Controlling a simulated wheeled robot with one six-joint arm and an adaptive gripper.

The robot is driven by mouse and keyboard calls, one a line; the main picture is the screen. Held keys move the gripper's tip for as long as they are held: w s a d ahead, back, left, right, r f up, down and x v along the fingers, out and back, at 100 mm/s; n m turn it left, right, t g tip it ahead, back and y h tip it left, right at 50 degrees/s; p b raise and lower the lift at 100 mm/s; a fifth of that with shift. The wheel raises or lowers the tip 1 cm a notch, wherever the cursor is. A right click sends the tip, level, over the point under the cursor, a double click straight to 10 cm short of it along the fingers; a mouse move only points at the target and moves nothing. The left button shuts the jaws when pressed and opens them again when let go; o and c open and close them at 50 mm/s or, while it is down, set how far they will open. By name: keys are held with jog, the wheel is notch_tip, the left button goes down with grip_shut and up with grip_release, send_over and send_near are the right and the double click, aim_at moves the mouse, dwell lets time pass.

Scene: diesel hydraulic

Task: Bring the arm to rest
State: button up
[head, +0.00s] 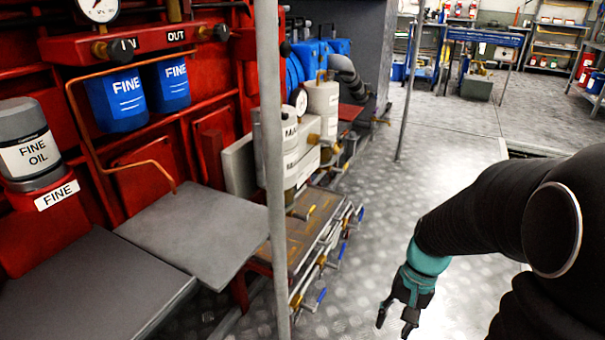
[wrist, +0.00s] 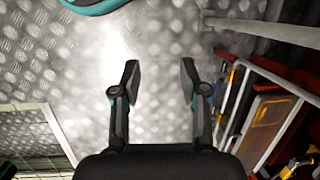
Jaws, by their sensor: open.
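My gripper (head: 397,314) hangs from my black arm at the lower right of the head view, pointing down over the metal tread-plate floor (head: 440,190). In the wrist view my gripper (wrist: 157,80) has its two dark fingers spread apart, with only bare floor between them. It holds nothing and touches nothing that I can see. My arm is bent, and its near part fills the right edge of the head view.
A grey post (head: 271,150) stands left of my gripper. Behind it are a valve rack (head: 310,245) with blue handles, white canisters (head: 323,105) and a red machine wall with blue filters (head: 115,100). A grey plate (head: 200,232) juts out at left. The floor ahead is open.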

jog(key=s+a+r+n+t+h+p, duration=0.1)
jog(key=s+r+n+t+p, duration=0.1)
jog(key=r, duration=0.8)
jog(key=s+a+r+n+t+h+p, duration=0.1)
jog(key=s+r+t, duration=0.4)
jog(key=r, duration=0.6)
jog(key=shift+s+a+n+p, duration=0.35)
jog(key=shift+a+n+p, duration=0.3)
jog(key=shift+n, duration=0.15)
